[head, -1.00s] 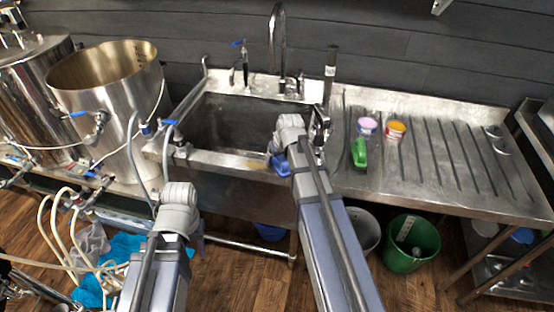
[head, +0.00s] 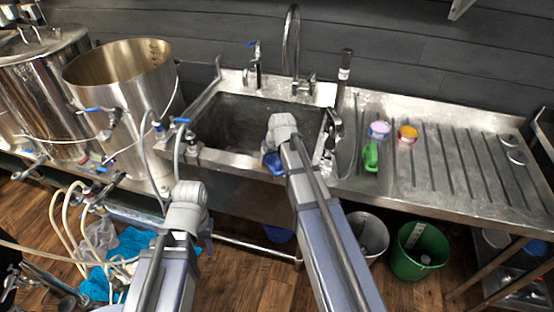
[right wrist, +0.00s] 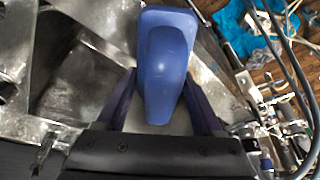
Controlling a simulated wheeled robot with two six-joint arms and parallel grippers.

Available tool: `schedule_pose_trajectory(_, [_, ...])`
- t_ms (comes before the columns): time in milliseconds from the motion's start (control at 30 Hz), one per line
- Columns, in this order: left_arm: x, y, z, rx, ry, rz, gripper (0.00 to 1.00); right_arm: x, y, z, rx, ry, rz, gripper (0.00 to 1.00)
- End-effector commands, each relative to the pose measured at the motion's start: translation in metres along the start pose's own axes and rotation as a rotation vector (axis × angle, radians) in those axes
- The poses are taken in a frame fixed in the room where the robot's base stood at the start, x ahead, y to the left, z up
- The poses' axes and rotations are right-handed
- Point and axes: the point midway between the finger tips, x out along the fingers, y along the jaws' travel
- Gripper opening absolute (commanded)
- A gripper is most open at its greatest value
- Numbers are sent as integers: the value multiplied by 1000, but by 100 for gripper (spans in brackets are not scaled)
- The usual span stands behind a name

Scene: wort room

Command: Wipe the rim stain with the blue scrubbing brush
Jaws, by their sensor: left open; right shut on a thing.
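My right gripper (right wrist: 158,105) is shut on the blue scrubbing brush (right wrist: 167,55), whose smooth blue back faces the wrist camera. In the head view the brush (head: 272,163) is at the front rim of the sink (head: 228,160), partly behind my right wrist. I cannot tell whether its bristles touch the rim. The rim stain cannot be made out clearly now; the brush and arm cover part of the rim. My left gripper (head: 206,228) is open, low in front of the sink, mostly hidden by its wrist, and away from the brush.
A tap (head: 292,45) stands behind the sink. A green brush (head: 371,157) and pink (head: 379,130) and orange (head: 408,134) tubs are on the drainboard. Metal kettles (head: 125,85) and hoses stand left. A green bucket (head: 418,252) is underneath. The drainboard's right part is mostly clear.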

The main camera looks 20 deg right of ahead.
Motion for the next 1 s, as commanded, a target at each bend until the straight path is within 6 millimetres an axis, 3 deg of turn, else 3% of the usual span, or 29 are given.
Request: schedule_pose_trajectory(1000, [2, 0, 0, 0, 0, 0, 50, 14, -39, -30, 0, 0, 0, 24])
